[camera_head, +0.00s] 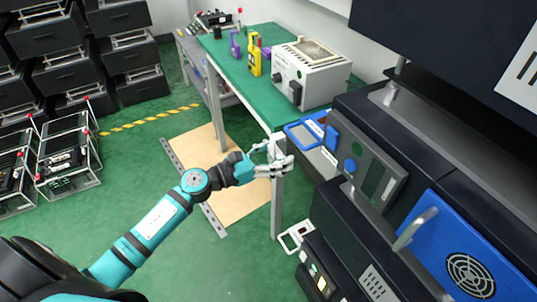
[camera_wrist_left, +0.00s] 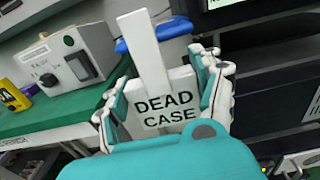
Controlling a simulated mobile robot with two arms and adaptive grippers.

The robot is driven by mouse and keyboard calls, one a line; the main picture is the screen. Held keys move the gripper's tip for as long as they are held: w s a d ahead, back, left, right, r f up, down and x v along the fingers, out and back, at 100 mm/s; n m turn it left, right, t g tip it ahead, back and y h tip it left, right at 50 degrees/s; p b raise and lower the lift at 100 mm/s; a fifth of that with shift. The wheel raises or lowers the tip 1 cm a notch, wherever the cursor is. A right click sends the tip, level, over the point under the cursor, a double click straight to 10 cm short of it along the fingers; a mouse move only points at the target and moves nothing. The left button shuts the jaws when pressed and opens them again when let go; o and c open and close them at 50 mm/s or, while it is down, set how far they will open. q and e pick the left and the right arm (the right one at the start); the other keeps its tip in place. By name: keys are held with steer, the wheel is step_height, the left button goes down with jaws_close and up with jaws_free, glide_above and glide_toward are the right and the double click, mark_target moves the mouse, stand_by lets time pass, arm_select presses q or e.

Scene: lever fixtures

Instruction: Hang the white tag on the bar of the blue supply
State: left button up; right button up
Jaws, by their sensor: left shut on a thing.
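My left gripper (camera_head: 281,165) is shut on the white tag, with its fingers on both sides of it. In the left wrist view the white tag (camera_wrist_left: 165,98) stands between the teal and white fingers (camera_wrist_left: 162,100). It has a tall narrow upper part and reads "DEAD CASE" on its wide lower part. In the head view the tag (camera_head: 277,147) is small and partly hidden by the fingers. The blue supply (camera_head: 450,240), a blue panel with a round fan grille, is at the lower right. Its grey curved bar (camera_head: 414,228) is well right of the gripper, apart from the tag. My right gripper is out of view.
A dark cabinet with a grey control panel (camera_head: 372,172) stands between gripper and blue supply. A green-topped bench (camera_head: 262,93) holds a white box device (camera_head: 312,75) and a yellow tool (camera_head: 254,58). A blue-rimmed tray (camera_head: 296,137) is just behind the gripper.

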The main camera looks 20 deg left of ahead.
arm_select(q)
steer(key=shift+w+d+f+b, duration=0.1)
steer(key=shift+w+d+f, duration=0.15)
steer(key=shift+w+d, duration=0.35)
steer(key=shift+w+d+f+b, duration=0.1)
steer(key=shift+w+d+f, duration=0.1)
steer(key=shift+w+d, duration=0.35)
steer(key=shift+w+d+f+b, duration=0.1)
steer(key=shift+w+d+f, duration=0.2)
steer(key=shift+w, duration=0.5)
steer(key=shift+d+r, duration=0.1)
steer(key=o, duration=1.3)
